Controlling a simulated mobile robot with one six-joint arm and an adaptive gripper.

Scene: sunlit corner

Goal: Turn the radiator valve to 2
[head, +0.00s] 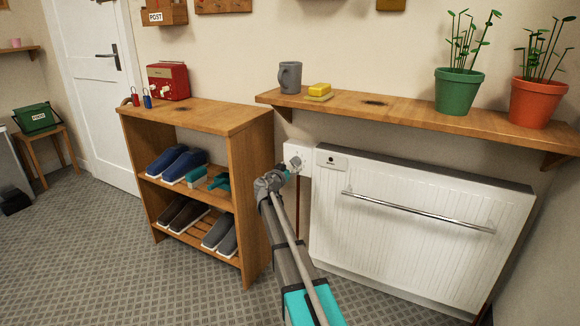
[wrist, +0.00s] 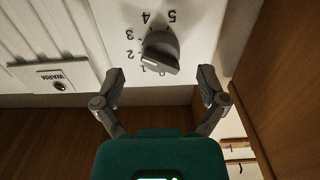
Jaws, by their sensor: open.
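The radiator valve is a grey knob (wrist: 160,50) on a white plate in the wrist view. Dark numbers from 0 to 5 run around it, upside down in this view. The 2 is at the knob's left, and 0 and 1 are near its lower edge. I cannot tell for sure which number the knob points at. My gripper (wrist: 161,80) is open, with one finger to each side of the knob's lower part; I see no contact. In the head view my gripper (head: 285,172) is in front of the white valve box (head: 302,155) and hides the knob.
The white radiator (head: 400,230) with a chrome rail stands right of the valve. A wooden shelf (head: 400,110) with a mug, sponge and potted plants hangs above. A shoe rack (head: 250,170) stands close on the left.

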